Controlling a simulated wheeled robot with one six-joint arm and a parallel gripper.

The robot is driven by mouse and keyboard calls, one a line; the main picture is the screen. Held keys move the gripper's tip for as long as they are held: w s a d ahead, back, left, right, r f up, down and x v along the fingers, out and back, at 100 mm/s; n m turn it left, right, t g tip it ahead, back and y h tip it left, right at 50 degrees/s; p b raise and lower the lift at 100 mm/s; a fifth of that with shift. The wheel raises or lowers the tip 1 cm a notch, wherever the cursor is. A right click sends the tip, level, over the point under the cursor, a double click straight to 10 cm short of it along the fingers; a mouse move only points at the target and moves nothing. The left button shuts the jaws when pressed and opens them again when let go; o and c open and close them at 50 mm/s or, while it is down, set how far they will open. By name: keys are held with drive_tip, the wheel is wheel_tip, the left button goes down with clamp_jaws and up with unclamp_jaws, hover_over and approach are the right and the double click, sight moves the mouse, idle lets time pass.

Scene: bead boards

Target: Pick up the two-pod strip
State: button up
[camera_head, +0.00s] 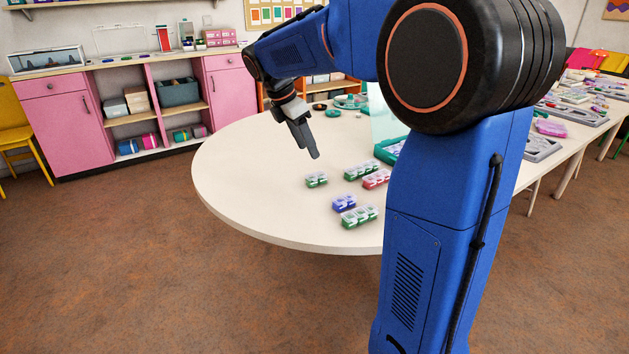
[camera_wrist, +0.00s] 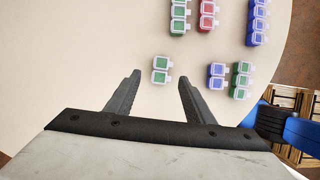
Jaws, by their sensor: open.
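A green two-pod strip (camera_head: 316,179) lies on the round white table in the head view. In the wrist view the green two-pod strip (camera_wrist: 161,69) is between the lines of the two fingers, just beyond their tips. A blue strip that also looks two-pod (camera_wrist: 217,76) lies to its right, outside the right finger; the head view shows this blue strip (camera_head: 344,202) as well. My gripper (camera_head: 314,152) is open and empty, above the table. It is apart from the green strip.
A longer green strip (camera_wrist: 242,80) lies close beside the blue one. Another green strip (camera_wrist: 179,16), a red strip (camera_wrist: 207,14) and a long blue strip (camera_wrist: 257,22) lie farther off. The table (camera_head: 250,190) is bare at its left. A green-framed clear panel (camera_head: 385,115) stands behind.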

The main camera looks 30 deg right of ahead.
sight(320, 174)
drive_tip(key=x, duration=1)
drive_tip(key=shift+s+f, duration=0.1)
drive_tip(key=shift+s, duration=0.1)
drive_tip(key=c, duration=0.9)
